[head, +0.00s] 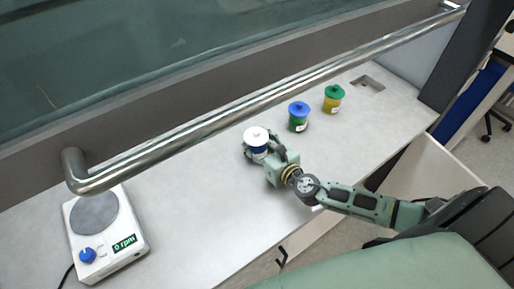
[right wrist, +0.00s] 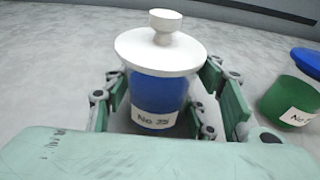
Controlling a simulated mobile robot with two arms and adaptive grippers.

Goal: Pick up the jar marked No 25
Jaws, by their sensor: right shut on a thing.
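A blue jar with a white knobbed lid (head: 257,136) stands on the grey bench top, left of two other jars. In the right wrist view the blue jar (right wrist: 158,92) is upright, its white label facing me; it reads "No" and a number that looks like 25 or 35. My right gripper (head: 259,150) is shut on this jar, one finger on each side of its body below the lid. Whether the jar's base touches the bench cannot be told. My left gripper is not in view.
A green jar with a blue lid (head: 298,116) and a yellow jar with a green lid (head: 334,98) stand to the right. A metal rail (head: 240,108) runs behind and above. A white stirrer plate (head: 105,235) is at the left. The bench between is clear.

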